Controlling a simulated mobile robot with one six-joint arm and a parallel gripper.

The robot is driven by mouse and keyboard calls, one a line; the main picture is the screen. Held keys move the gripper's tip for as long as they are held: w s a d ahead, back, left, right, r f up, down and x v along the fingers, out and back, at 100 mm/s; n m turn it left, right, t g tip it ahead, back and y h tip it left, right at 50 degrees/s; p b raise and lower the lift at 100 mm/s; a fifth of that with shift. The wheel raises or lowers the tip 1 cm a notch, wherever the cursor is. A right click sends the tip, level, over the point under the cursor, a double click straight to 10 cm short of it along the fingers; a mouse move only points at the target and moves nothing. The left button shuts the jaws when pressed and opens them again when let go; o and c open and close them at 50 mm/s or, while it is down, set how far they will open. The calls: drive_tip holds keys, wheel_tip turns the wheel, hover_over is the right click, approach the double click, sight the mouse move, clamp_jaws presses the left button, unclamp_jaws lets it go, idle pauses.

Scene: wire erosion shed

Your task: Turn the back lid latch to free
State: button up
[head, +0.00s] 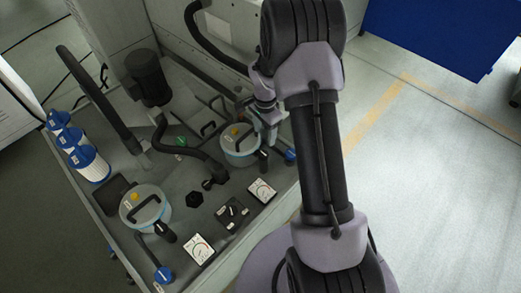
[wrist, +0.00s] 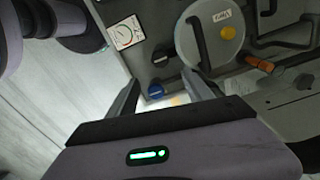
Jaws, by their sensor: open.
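The back lid (head: 238,150) is a pale round cover with a blue rim, a dark bar handle and a yellow knob. It also shows in the wrist view (wrist: 227,52), at upper right. A black knob (wrist: 163,56) sits at its left edge there, and an orange-ended lever (wrist: 262,62) lies at its right side. I cannot tell for sure which of these is the latch, or its setting. My gripper (wrist: 162,78) is open, its two fingers apart with nothing between them. In the head view my gripper (head: 267,114) is above the back lid's far right side, partly hidden by my arm.
A second similar lid (head: 150,212) is at the front left. A blue-handled valve (wrist: 155,90) is close to my fingers in the wrist view. Dials (head: 262,190), a black hose (head: 185,148) and blue-white filters (head: 88,163) crowd the bench.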

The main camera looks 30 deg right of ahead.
sight(264, 154)
wheel_tip(264, 154, down, 12)
drive_tip(key=b, duration=0.2)
drive_tip(key=shift+a+b, duration=0.1)
drive_tip(key=shift+b, duration=0.25)
clamp_jaws()
